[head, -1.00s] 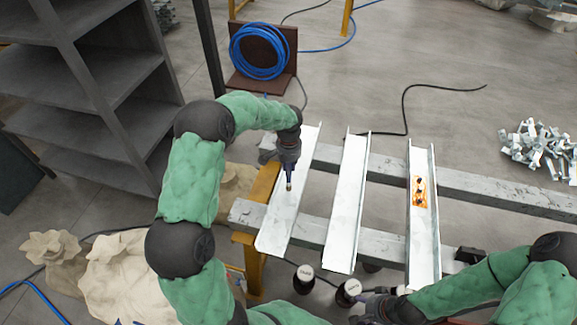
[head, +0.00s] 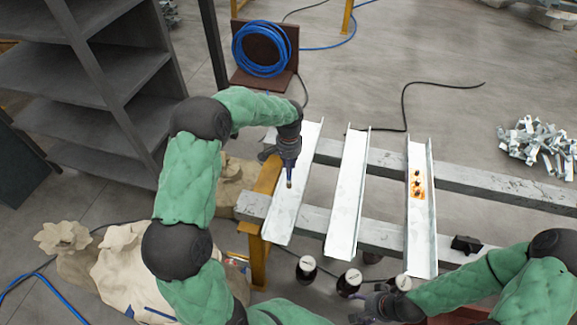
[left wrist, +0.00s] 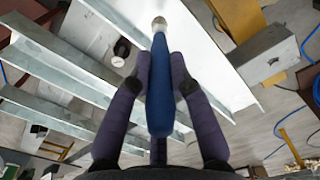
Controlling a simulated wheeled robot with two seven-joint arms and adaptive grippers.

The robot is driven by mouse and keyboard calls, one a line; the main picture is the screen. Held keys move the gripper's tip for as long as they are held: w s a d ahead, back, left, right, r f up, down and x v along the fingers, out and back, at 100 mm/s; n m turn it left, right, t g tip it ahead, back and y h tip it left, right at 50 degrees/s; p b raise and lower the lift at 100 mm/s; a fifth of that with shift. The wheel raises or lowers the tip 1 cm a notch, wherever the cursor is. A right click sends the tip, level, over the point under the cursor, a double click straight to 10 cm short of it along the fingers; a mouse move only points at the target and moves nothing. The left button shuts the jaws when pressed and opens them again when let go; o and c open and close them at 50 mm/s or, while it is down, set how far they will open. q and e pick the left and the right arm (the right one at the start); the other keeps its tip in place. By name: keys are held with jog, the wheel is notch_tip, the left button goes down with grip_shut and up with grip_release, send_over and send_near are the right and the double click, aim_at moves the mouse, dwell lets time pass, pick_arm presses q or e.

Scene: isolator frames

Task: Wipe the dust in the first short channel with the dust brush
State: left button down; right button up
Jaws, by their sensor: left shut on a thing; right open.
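Three pale metal channels lie side by side across two grey beams. The leftmost channel (head: 283,218) is the one under the brush. My left gripper (head: 290,153) is shut on the dust brush (head: 289,175), which points down at about the middle of that channel. In the left wrist view, my gripper's fingers (left wrist: 160,72) clasp the brush's blue handle (left wrist: 160,98), and its pale tip (left wrist: 159,22) lies over the channel (left wrist: 205,65). I cannot tell whether the tip touches. No dust can be made out. My right gripper (head: 372,306) is open near the bottles.
The middle channel (head: 346,195) is bare. The right channel (head: 420,240) carries an orange patch (head: 417,186) with dark spots. Dark bottles with white caps (head: 348,283) stand below the near beam (head: 385,232). A grey shelf (head: 105,85) stands left of my left arm.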

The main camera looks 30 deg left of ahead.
pick_arm(q)
jog(key=shift+r+p, duration=1.1)
jog(key=shift+r, duration=0.85)
